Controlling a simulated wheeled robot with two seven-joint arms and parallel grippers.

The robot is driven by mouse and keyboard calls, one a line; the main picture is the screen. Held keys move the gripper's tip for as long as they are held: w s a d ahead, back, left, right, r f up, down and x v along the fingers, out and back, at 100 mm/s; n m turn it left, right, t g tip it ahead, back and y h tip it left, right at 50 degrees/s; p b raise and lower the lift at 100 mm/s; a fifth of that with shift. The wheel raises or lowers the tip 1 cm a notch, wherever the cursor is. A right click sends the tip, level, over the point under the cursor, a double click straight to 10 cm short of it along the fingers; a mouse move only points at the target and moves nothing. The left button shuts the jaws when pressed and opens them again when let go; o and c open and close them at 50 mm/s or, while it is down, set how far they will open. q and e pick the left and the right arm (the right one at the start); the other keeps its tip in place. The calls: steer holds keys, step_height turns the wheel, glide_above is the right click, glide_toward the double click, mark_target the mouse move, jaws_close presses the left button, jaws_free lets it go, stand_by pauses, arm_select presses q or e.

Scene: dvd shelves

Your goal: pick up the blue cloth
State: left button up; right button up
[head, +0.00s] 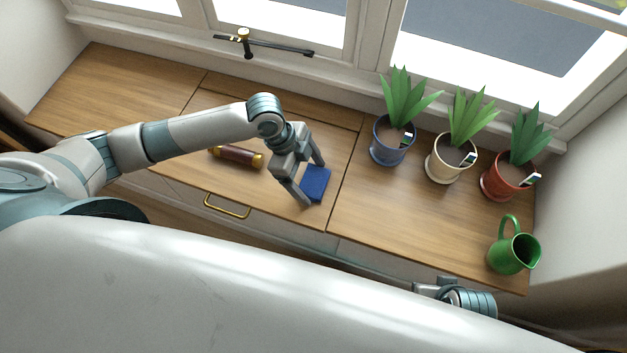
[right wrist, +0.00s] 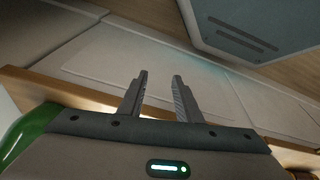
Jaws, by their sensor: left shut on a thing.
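The blue cloth (head: 315,183) is a small dark blue folded square on the wooden counter, in the middle of the head view. My left gripper (head: 314,184) reaches down over it from the left. Its two fingers are on either side of the cloth and shut on it. Whether the cloth is lifted off the counter is hard to tell. My right gripper is low at the right in the head view, partly hidden by my body. In the right wrist view its fingers (right wrist: 160,95) are apart with nothing between them.
A dark red and gold cylinder (head: 238,156) lies left of the cloth. Plants in blue (head: 389,151), cream (head: 443,170) and red (head: 500,188) pots stand to the right, with a green jug (head: 513,253) nearer. The wooden counter (head: 375,215) is clear between cloth and jug.

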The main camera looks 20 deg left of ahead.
mark_target(310, 179)
arm_select(q)
steer(key=shift+r, duration=0.1)
steer(key=shift+r, duration=0.4)
step_height(310, 179, up, 4)
steer(key=shift+w+f+p, duration=0.1)
steer(key=shift+f+p, duration=0.15)
steer(key=shift+p, duration=0.05)
steer(key=s+d+r+p, duration=0.1)
steer(key=s+d+r, duration=0.5)
steer(key=d, duration=0.3)
steer(key=shift+s+r, duration=0.3)
steer(key=shift+s, duration=0.55)
arm_select(e)
steer(key=shift+s+x, duration=0.2)
steer(key=shift+x, duration=2.6)
steer(key=shift+s+f, duration=0.1)
steer(key=shift+s, duration=0.05)
